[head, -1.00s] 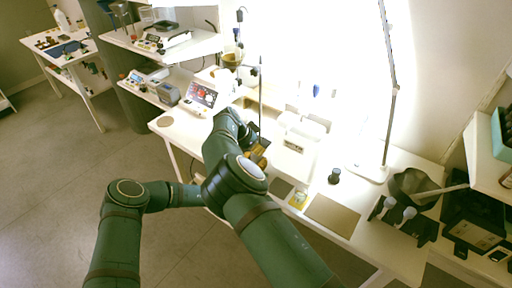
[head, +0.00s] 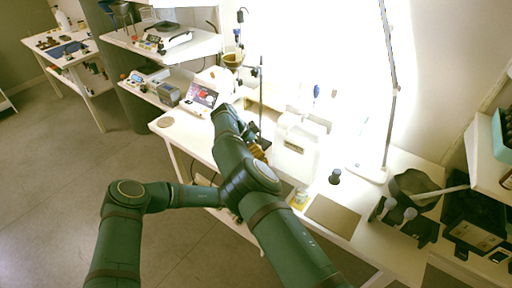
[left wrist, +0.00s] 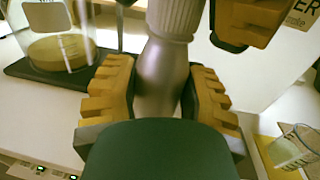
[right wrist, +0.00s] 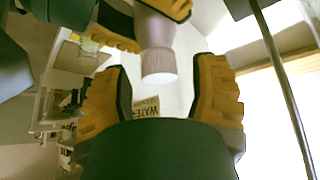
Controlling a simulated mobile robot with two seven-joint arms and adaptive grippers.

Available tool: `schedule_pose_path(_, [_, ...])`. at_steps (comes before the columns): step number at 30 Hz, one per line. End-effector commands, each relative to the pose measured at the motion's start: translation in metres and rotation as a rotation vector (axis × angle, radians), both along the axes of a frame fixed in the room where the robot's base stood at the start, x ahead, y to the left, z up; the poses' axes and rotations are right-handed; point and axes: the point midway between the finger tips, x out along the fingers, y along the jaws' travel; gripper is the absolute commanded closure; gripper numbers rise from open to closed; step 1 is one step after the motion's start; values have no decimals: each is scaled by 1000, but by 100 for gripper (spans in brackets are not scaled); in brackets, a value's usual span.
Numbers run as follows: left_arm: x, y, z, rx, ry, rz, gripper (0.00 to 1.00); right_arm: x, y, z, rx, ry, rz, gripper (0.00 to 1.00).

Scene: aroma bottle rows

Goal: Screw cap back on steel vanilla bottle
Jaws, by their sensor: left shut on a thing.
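The steel bottle (left wrist: 160,80) stands between the yellow-padded fingers of my left gripper (left wrist: 165,98), which is shut on its body in the left wrist view. A pale ribbed cap (left wrist: 178,18) sits at the bottle's neck; whether it is tight I cannot tell. In the right wrist view the cap (right wrist: 158,65) points towards my right gripper (right wrist: 158,95). The right fingers are open, one on either side of the cap's end and apart from it. In the head view yellow finger pads (head: 256,150) show past my arm; the bottle is hidden there.
A white container (head: 297,140) labelled WATER stands close beside the grippers. A thin stand rod (head: 261,95) rises behind them. A glass beaker (left wrist: 292,148) and a jar with amber contents (left wrist: 60,48) are near the bottle. A brown mat (head: 332,214) lies bare at the right.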

Motion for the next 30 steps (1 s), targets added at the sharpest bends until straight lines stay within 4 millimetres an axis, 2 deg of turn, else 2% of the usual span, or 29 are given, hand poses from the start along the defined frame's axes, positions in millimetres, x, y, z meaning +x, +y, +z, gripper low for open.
schedule_pose_path(5, [0, 0, 0, 0, 0, 0, 100, 0, 0, 7, 1, 0, -1, 41])
schedule_pose_path(12, [0, 0, 0, 0, 0, 0, 100, 0, 0, 37, 2, -2, 0, 41])
schedule_pose_path(15, [0, 0, 0, 0, 0, 0, 100, 0, 0, 44, 1, 0, 0, 41])
schedule_pose_path(26, [0, 0, 0, 0, 0, 1, 100, 0, -1, 45, 1, 9, 10, 41])
schedule_pose_path(30, [0, 0, 0, 0, 0, 1, 100, 0, -2, 43, 5, 67, 88, 41])
